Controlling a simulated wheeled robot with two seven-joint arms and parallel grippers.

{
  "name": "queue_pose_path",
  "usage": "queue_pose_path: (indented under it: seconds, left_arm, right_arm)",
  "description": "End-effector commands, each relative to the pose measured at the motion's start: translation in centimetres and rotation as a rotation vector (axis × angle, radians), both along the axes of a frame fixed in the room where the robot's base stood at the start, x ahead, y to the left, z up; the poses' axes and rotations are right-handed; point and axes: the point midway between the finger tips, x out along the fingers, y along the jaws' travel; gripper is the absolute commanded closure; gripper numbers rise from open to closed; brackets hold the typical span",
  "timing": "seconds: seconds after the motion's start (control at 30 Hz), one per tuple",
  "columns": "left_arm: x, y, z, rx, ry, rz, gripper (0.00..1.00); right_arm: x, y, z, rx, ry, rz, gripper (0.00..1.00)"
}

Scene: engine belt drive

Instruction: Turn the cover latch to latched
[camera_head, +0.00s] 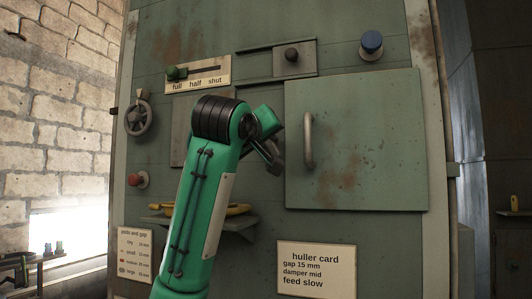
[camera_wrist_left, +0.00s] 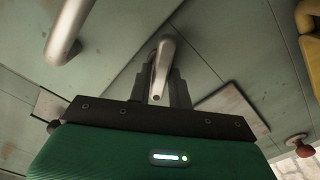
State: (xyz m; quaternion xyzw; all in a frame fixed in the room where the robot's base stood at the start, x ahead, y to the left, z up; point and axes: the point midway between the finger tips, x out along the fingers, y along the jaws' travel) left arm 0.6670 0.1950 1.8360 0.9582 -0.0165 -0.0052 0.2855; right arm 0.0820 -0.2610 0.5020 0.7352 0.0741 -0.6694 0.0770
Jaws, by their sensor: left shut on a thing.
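The cover (camera_head: 385,150) is a square grey-green door with rust spots and a pale vertical bar handle (camera_head: 308,140); it lies flat against the machine front. The handle also shows at the upper left of the left wrist view (camera_wrist_left: 68,30). The cover latch (camera_wrist_left: 164,60) is a pale metal lever beside the cover's edge. My left gripper (camera_wrist_left: 158,92) is shut on the latch, with its dark fingers on both sides of the lever. In the head view my left gripper (camera_head: 274,158) is at the cover's left edge and hides most of the latch. My right gripper is out of view.
A shelf with a yellow object (camera_head: 235,209) is below my left gripper.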

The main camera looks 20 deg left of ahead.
Motion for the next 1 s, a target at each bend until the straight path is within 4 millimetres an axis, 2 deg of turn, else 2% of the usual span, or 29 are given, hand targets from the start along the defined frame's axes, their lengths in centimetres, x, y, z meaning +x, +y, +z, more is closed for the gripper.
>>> queue_pose_path:
  seconds: [0.03,0.4,1.0]
  left_arm:
    - [0.0,-0.1,-0.4,-0.046,0.001,-0.003,1.00]
    - [0.0,0.1,-0.5,-0.397,0.014,-0.003,1.00]
    - [0.0,0.3,-0.6,-0.882,0.031,-0.001,1.00]
  right_arm:
    - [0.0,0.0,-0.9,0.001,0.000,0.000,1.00]
    - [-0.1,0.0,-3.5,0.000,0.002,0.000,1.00]
    - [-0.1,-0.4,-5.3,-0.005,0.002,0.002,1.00]
